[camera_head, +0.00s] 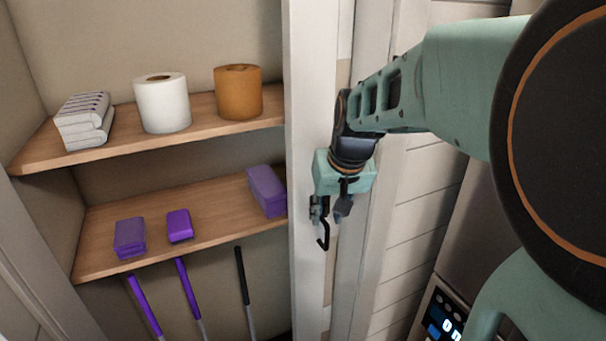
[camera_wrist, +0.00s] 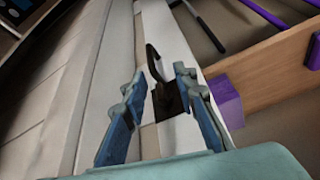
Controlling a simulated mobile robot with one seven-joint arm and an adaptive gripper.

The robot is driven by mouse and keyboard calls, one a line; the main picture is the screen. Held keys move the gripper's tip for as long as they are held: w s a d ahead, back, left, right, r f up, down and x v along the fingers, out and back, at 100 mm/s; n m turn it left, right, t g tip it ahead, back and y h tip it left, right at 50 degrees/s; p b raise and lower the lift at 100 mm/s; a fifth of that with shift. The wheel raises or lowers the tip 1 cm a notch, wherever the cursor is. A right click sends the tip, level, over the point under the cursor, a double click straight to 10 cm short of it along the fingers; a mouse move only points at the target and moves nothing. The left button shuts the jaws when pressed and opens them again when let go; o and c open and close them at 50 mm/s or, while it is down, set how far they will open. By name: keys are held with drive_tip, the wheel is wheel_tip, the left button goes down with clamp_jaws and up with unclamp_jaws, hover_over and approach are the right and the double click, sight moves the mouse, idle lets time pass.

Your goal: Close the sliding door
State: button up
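The sliding door (camera_head: 306,120) shows as a narrow white upright panel at the right side of the open closet. Its dark hook-shaped handle (camera_head: 324,236) stands out near the door edge. My gripper partly hides the handle in the head view.
The closet holds an upper shelf (camera_head: 115,145) with folded towels (camera_head: 84,122), a white roll (camera_head: 162,103) and an orange roll (camera_head: 238,92). A lower shelf (camera_head: 105,262) bears purple boxes (camera_head: 266,191). Poles (camera_head: 190,288) stand below. A lit appliance panel (camera_head: 441,318) is at lower right.

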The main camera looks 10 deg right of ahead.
sight(328, 233)
drive_tip(key=shift+n, duration=0.5)
drive_tip(key=x, duration=0.3)
drive_tip(key=d+x, duration=0.1)
drive_tip(key=x, duration=0.7)
drive_tip(key=shift+d+f, duration=0.1)
drive_tip(key=shift+d, duration=0.25)
clamp_jaws()
